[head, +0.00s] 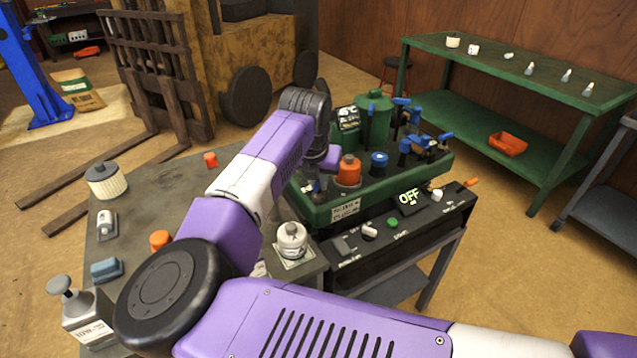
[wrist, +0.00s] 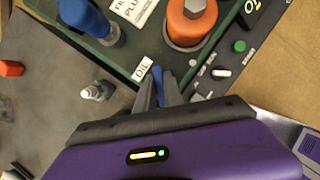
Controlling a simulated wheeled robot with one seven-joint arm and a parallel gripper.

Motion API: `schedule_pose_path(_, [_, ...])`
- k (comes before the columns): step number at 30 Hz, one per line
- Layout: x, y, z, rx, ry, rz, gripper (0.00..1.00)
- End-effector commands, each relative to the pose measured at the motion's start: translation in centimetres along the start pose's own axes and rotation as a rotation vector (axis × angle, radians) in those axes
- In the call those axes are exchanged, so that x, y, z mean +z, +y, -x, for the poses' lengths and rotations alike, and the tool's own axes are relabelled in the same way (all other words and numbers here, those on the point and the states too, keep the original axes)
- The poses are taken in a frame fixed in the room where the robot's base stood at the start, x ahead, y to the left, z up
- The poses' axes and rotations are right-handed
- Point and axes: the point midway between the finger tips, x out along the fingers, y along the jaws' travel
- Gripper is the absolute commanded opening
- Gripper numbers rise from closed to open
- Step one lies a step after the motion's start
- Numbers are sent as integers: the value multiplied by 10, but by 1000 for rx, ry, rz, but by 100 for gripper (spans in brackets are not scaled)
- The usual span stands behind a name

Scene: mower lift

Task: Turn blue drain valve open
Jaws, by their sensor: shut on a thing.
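The blue drain valve (wrist: 157,73) shows in the wrist view as a small blue piece between my fingertips, beside a white OIL label (wrist: 142,70) at the green tray's edge. My gripper (wrist: 158,88) is shut on it, with one dark finger on each side. The fingers cover much of the valve, so I cannot tell which way its handle is turned. In the head view my arm hides the valve and the fingertips.
The green tray (head: 345,208) carries an orange-capped part (head: 348,170), a green tank (head: 374,118) and several blue-topped fittings. A black control panel (head: 380,245) with an OFF display stands in front. A white-capped bottle (head: 291,240) stands near my arm.

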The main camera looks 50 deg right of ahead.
Motion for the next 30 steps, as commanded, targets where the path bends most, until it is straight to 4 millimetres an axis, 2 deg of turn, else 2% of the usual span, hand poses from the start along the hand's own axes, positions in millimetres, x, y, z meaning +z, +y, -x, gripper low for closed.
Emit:
schedule_pose_path(18, [0,0,-2,213,-1,507,0])
schedule_pose_path(30, [0,0,0,285,0,683,0])
